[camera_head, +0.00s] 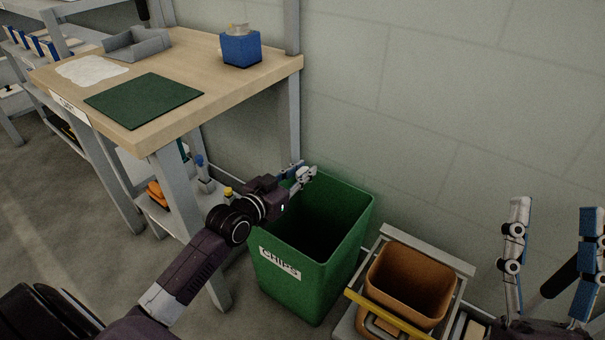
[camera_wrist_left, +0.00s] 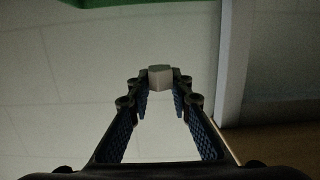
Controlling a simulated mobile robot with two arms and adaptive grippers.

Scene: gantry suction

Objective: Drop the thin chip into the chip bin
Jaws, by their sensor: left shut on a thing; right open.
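The chip bin (camera_head: 300,303) is a green, open-topped bin labelled "CHIPS" on the floor beside the workbench; its visible inside is dark. My left gripper (camera_head: 306,174) is above the bin's back left rim. It is shut on a small pale piece, which I take as the thin chip (camera_wrist_left: 160,77), held between the fingertips in the left wrist view. In the head view the piece is hard to separate from the fingers. My right gripper (camera_head: 556,207) is open and empty at the right edge, well away from the bin.
The wooden workbench (camera_head: 225,85) at left bears a green mat (camera_head: 143,100), a grey tray (camera_head: 137,44) and a blue box (camera_head: 241,50). A cart with an orange-brown bucket (camera_head: 408,284) stands right of the bin. The wall (camera_head: 440,100) is close behind.

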